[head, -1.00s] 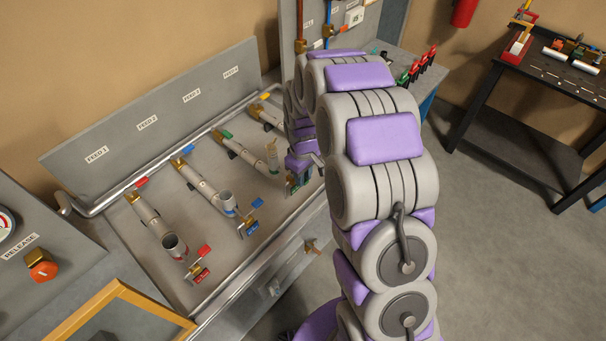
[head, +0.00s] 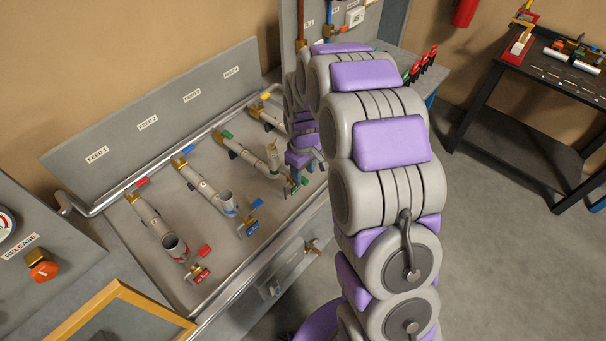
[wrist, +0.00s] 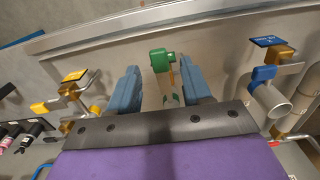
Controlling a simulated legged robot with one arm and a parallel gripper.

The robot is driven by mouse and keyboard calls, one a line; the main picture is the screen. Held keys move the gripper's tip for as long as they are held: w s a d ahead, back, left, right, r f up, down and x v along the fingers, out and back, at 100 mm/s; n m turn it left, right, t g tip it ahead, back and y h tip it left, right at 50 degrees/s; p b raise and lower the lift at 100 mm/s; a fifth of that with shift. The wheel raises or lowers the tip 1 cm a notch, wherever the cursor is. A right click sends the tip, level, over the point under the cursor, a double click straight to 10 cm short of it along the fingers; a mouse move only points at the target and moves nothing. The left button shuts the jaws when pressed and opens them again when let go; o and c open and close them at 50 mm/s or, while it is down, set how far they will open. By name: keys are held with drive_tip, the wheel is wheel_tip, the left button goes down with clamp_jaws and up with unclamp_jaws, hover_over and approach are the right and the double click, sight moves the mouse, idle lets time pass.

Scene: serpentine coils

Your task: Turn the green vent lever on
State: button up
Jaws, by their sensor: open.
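The green vent lever (wrist: 160,60) shows in the wrist view between the two blue-grey fingers of my gripper (wrist: 160,82), which stand open on either side of it. I cannot tell whether a finger touches it. In the head view, small green parts of the vent (head: 304,181) show at the front end of the third feed pipe, just below my gripper (head: 300,166). My arm hides part of that area, and the lever's exact angle is unclear there.
In the wrist view, a blue lever (wrist: 263,73) with a grey pipe is on the right, and a yellow-handled valve (wrist: 72,92) is on the left. In the head view, red (head: 205,250) and blue (head: 256,203) handles stand along the bench front. Open floor lies right of my arm.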

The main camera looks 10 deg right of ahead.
sight(303, 180)
wheel_tip(303, 180, up, 15)
idle(0.3)
idle(0.5)
drive_tip(key=s+f+m+g+b, duration=0.1)
drive_tip(key=s+f+m+b, duration=0.1)
drive_tip(key=s, duration=1.5)
drive_tip(key=s+d+f+m+b, duration=0.1)
drive_tip(key=s+m+b, duration=0.4)
drive_tip(key=s, duration=1.3)
drive_tip(key=shift+s+d+f+g+b, duration=0.15)
drive_tip(key=shift+s+f+g+b, duration=0.25)
drive_tip(key=shift+f, duration=0.5)
drive_tip(key=shift+w, duration=0.2)
